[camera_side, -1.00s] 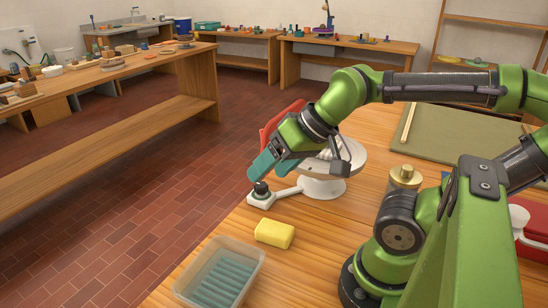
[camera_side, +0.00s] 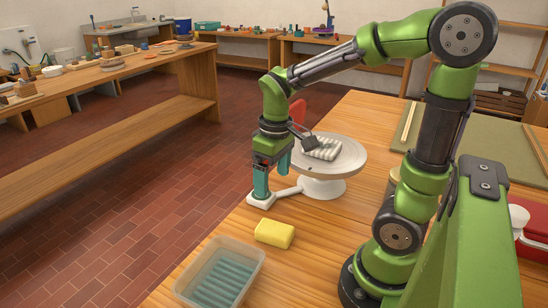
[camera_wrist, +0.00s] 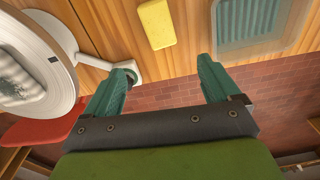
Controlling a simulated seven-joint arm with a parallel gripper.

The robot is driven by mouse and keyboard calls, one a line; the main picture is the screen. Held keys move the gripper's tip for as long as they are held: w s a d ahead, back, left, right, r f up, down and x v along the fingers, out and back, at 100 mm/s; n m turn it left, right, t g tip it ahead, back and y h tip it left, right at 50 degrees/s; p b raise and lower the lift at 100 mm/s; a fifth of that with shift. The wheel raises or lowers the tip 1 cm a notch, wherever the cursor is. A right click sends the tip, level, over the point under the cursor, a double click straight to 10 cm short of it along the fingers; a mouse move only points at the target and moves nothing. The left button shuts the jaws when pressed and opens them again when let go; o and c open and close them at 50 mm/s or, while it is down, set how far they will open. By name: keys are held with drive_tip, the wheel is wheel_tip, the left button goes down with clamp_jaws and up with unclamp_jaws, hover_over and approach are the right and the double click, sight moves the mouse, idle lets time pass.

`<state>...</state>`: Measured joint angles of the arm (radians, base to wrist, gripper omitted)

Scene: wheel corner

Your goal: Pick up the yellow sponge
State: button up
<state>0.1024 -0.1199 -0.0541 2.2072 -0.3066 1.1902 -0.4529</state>
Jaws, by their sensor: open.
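The yellow sponge (camera_side: 274,234) lies flat on the wooden table near its left edge, between the wheel's white foot and a plastic tub. It also shows at the top middle of the wrist view (camera_wrist: 157,24), beyond my fingertips. My gripper (camera_side: 273,182) points down with its teal fingers apart and nothing between them. It is above the white foot of the wheel, behind the sponge in the side view and clear of it. In the wrist view my gripper (camera_wrist: 166,68) has its left finger overlapping the white foot.
The white wheel (camera_side: 348,166) carries a pale ribbed piece (camera_side: 322,148) right beside my gripper. Its white foot (camera_side: 262,200) juts towards the table edge. A clear tub (camera_side: 188,291) with teal ribbed contents stands in front of the sponge. Bare wood lies right of the sponge.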

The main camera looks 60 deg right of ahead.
drive_tip(key=n, duration=0.1)
approach(275, 228)
drive_tip(key=shift+g, duration=0.3)
drive_tip(key=f, duration=0.3)
drive_tip(key=w+f, duration=0.1)
drive_tip(key=f, duration=0.1)
drive_tip(key=shift+d, duration=0.25)
drive_tip(key=shift+s+a+f, duration=0.1)
drive_tip(key=shift+a+f, duration=0.05)
drive_tip(key=shift+f, duration=1.2)
drive_tip(key=shift+s+a+f, duration=0.15)
drive_tip(key=shift+a+f, duration=0.05)
drive_tip(key=shift+f, duration=1.2)
drive_tip(key=c, duration=1)
drive_tip(key=shift+c, duration=0.2)
